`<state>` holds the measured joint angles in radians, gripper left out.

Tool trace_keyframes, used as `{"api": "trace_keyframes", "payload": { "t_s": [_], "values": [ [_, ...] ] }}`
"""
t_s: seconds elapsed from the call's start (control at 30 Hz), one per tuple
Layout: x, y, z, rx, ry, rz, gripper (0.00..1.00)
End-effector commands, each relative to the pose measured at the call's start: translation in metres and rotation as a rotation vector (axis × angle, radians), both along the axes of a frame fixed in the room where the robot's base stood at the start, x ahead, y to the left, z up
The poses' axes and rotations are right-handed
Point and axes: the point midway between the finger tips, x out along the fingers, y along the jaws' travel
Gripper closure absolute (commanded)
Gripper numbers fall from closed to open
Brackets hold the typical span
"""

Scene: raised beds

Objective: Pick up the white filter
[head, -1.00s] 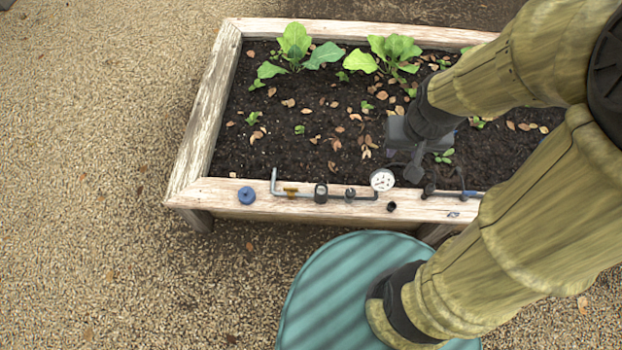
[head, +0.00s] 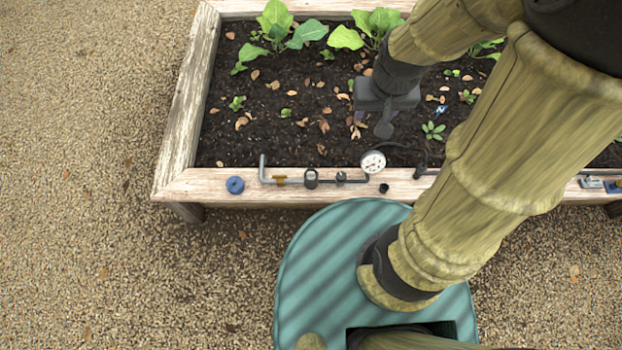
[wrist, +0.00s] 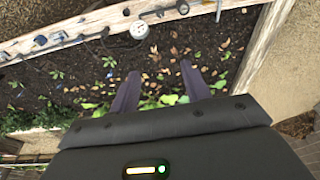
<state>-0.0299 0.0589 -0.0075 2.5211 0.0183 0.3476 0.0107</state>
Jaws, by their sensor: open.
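I cannot make out a white filter for certain in either view. The clearest white thing is a round dial gauge (head: 373,162) on the bed's front rim, at the right end of a grey pipe; it also shows in the wrist view (wrist: 139,29). A small pale piece (head: 591,183) lies on the rim at far right, too small to identify. My gripper (head: 384,126) hangs over the soil, behind the gauge in the head view. In the wrist view my gripper (wrist: 157,75) has its two fingers wide apart, with only soil and leaves between them.
The wooden rim (head: 215,185) carries a blue cap (head: 235,185), a grey pipe (head: 295,182) with fittings, a small black cap (head: 384,188) and a blue item (head: 613,187). Leafy plants (head: 275,28) stand at the back of the bed. Gravel (head: 100,250) at left is open.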

Motion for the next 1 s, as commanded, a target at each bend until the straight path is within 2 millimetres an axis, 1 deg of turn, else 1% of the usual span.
{"api": "trace_keyframes", "payload": {
  "t_s": [0.03,0.07,0.17,0.2,0.27,0.3,0.37,0.4,0.47,0.5,0.57,0.6,0.63,0.7,0.8,0.87,1.0],
  "values": [
    [0.009,0.006,-0.023,0.005,0.016,0.003,0.53],
    [0.015,0.009,-0.034,0.008,0.024,0.003,0.53],
    [0.036,0.025,-0.075,0.018,0.056,-0.002,0.53],
    [0.044,0.032,-0.093,0.022,0.069,-0.004,0.53],
    [0.057,0.043,-0.121,0.024,0.089,-0.006,0.53],
    [0.064,0.051,-0.14,0.025,0.103,-0.008,0.53],
    [0.075,0.062,-0.169,0.025,0.122,-0.012,0.53],
    [0.081,0.07,-0.189,0.023,0.134,-0.013,0.53],
    [0.089,0.082,-0.22,0.021,0.153,-0.015,0.53],
    [0.094,0.09,-0.241,0.017,0.165,-0.018,0.53],
    [0.1,0.101,-0.271,0.011,0.181,-0.02,0.53],
    [0.103,0.108,-0.289,0.007,0.19,-0.021,0.53],
    [0.105,0.112,-0.3,0.004,0.195,-0.024,0.53],
    [0.108,0.121,-0.322,-0.002,0.205,-0.026,0.53],
    [0.11,0.128,-0.338,-0.007,0.212,-0.028,0.53],
    [0.11,0.129,-0.34,-0.008,0.213,-0.029,0.53],
    [0.111,0.129,-0.338,-0.007,0.213,-0.03,0.53]
  ]
}}
